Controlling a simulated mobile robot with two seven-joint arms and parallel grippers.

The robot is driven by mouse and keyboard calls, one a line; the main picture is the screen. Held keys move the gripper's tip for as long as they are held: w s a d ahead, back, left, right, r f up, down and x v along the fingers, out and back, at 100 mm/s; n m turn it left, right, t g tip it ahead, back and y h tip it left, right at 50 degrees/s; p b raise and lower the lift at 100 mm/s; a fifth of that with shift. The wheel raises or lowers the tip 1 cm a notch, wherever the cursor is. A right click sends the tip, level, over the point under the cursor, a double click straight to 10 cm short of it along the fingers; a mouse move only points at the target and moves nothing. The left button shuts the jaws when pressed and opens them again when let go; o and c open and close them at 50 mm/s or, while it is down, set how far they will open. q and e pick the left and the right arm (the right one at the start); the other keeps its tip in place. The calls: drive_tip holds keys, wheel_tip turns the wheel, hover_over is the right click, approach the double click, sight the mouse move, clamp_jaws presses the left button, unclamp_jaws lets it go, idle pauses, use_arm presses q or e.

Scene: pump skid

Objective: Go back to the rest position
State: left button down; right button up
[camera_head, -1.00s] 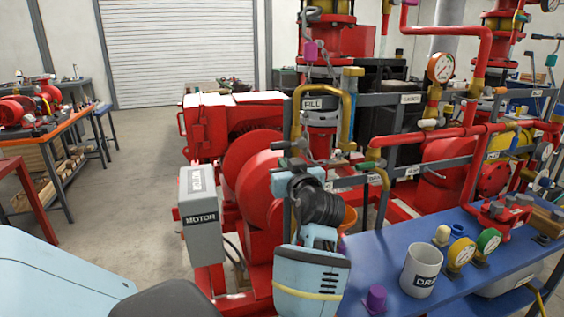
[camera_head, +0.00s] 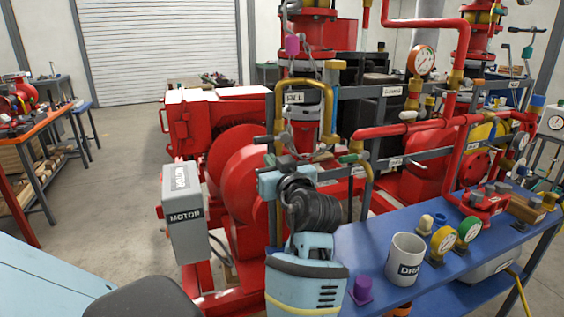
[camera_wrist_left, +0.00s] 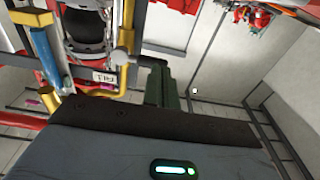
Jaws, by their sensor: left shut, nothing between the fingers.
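My left arm rises from the bottom middle of the head view, with a pale blue link and a black ribbed wrist. My left gripper (camera_head: 290,160) is at the far end of that arm, in front of the red pump skid. It is small and partly hidden by the wrist. In the left wrist view the dark green fingers (camera_wrist_left: 165,88) stand up together beyond the gripper body, with nothing seen between them. The yellow pipe (camera_wrist_left: 125,35) and a grey valve handle (camera_wrist_left: 128,58) show just left of them. Contact cannot be told. My right gripper is not in view.
Open floor (camera_head: 115,190) lies further left.

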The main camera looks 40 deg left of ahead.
use_arm(q)
drive_tip(key=w+a+f, duration=0.1)
drive_tip(key=w+a, duration=0.3)
drive_tip(key=a, duration=0.2)
drive_tip(key=shift+f+h, duration=0.25)
drive_tip(key=shift+h, duration=0.05)
drive_tip(key=s+d+f+m+h, duration=0.3)
drive_tip(key=s+f, duration=0.1)
drive_tip(key=f, duration=0.5)
drive_tip(key=s+d+f+m+h, duration=0.3)
drive_tip(key=s+d+f, duration=0.1)
drive_tip(key=f, duration=0.4)
drive_tip(key=s+d+f+m+h, duration=0.2)
drive_tip(key=s+d+f, duration=0.1)
drive_tip(key=f, duration=0.6)
drive_tip(key=s+d+f+m+g+h, duration=0.25)
drive_tip(key=s+d+f, duration=0.2)
drive_tip(key=s, duration=0.45)
drive_tip(key=s+d+f+m+g+h, duration=0.2)
drive_tip(key=s+d+f+h, duration=0.15)
drive_tip(key=s+d, duration=0.35)
drive_tip(key=s+d+f+m+g+h, duration=0.2)
drive_tip(key=s+d+f, duration=0.25)
drive_tip(key=s, duration=0.55)
drive_tip(key=w+d+f+t+h, duration=0.2)
drive_tip(key=w+f+t, duration=0.4)
drive_tip(key=f, duration=0.3)
drive_tip(key=shift+d+f+t, duration=0.15)
drive_tip(key=shift+d+t, duration=0.05)
drive_tip(key=shift+t, duration=0.65)
